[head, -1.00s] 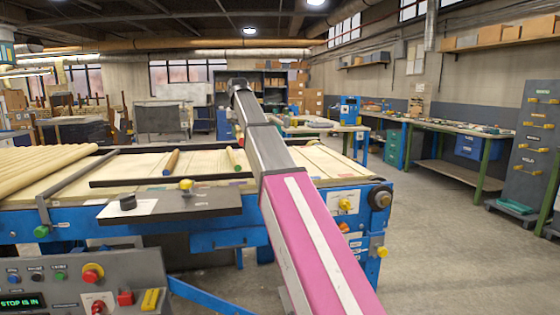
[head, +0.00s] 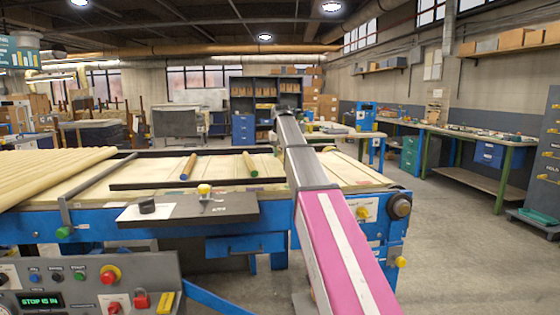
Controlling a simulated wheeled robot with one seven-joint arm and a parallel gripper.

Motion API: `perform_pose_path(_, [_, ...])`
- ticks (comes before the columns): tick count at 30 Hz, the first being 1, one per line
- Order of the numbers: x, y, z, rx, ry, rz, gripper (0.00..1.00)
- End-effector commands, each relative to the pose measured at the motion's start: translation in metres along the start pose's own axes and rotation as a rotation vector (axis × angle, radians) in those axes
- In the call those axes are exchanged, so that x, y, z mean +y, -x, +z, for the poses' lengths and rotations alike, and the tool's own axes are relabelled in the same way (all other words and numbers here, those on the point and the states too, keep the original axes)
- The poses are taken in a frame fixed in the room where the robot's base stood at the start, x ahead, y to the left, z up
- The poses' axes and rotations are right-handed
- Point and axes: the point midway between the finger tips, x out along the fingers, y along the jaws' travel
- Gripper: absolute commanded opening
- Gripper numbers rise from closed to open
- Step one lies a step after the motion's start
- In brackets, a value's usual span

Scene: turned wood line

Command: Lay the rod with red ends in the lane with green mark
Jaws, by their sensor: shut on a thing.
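My arm reaches away from me over the conveyor table (head: 80,205), and its far end is hidden behind its own links. My gripper and anything in it cannot be seen. A brown rod (head: 188,167) with a bluish near end lies on the pale table bed. A pale rod (head: 249,163) with a green near end lies to its right, just left of my arm. I cannot make out a rod with red ends. No lane with a green mark can be told apart; my arm covers part of the bed.
Several long pale rods (head: 50,172) lie side by side at the left. A dark rail (head: 150,185) runs along the near side of the bed. A dark plate with a yellow knob (head: 204,191) and a control panel (head: 90,285) stand in front. The floor at right is open.

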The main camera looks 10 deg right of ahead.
Motion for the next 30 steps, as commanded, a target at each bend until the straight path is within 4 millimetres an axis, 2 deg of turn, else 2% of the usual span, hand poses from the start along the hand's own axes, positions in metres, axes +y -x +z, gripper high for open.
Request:
perform_pose_path(6, [0.000, -0.029, 0.006, -0.001, 0.000, 0.000, 0.04])
perform_pose_path(18, [-0.001, -0.034, 0.006, 0.000, 0.000, 0.000, 0.04])
perform_pose_path(19, [-0.001, -0.033, 0.005, 0.000, 0.000, 0.000, 0.41])
perform_pose_path(21, [-0.001, -0.033, 0.005, 0.000, 0.000, 0.000, 0.57])
perform_pose_path(30, [-0.001, -0.032, 0.005, 0.000, 0.000, 0.000, 0.57])
